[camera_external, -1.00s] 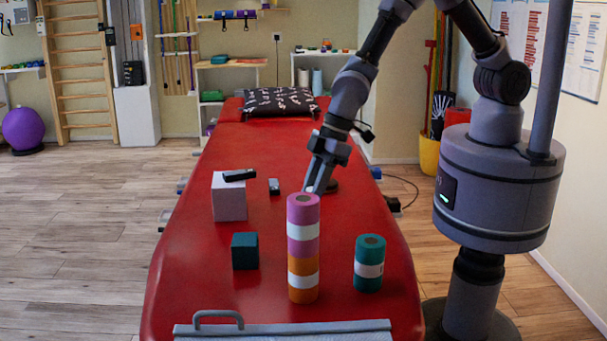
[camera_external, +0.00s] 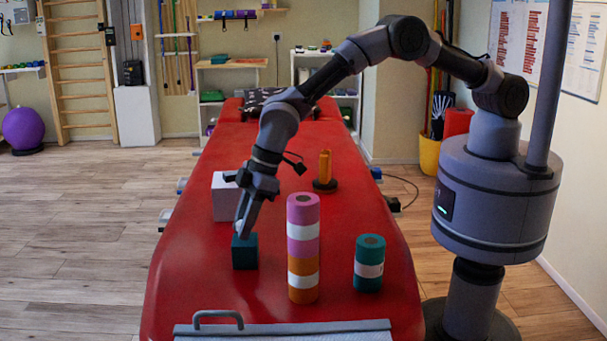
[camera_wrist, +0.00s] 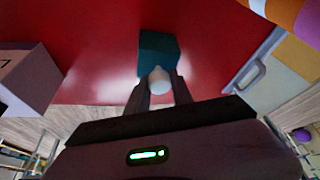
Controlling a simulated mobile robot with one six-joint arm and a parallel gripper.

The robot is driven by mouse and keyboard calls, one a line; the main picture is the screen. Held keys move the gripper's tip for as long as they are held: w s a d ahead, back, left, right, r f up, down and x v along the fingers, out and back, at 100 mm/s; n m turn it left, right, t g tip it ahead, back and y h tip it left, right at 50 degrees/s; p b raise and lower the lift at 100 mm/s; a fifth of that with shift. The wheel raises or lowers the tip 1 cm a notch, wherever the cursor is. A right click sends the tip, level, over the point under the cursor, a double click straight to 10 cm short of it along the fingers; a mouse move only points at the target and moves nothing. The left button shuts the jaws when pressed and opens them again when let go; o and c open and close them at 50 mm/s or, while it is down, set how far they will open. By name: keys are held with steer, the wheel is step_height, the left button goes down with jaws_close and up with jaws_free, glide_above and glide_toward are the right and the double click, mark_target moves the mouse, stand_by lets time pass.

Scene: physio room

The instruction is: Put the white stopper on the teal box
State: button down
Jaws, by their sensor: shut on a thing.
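The teal box (camera_external: 245,253) stands on the red treatment table, left of the tall banded roll. It also shows in the wrist view (camera_wrist: 158,52), just beyond my fingertips. My gripper (camera_external: 241,229) points down at the top of the teal box. It is shut on the white stopper, which shows as a pale rounded piece between the fingers in the wrist view (camera_wrist: 159,80). In the external view the fingers mostly hide the stopper (camera_external: 239,229). The stopper is at or just above the box's top; I cannot tell whether they touch.
A white box (camera_external: 226,199) stands behind my gripper. The pink, white and orange roll (camera_external: 303,248) is close on the right, with a teal-and-white roll (camera_external: 369,264) farther right. An orange post on a dark base (camera_external: 325,172) stands behind. The table's front left (camera_external: 190,285) is clear.

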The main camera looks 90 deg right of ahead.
steer(key=c, duration=1.1)
jaws_free()
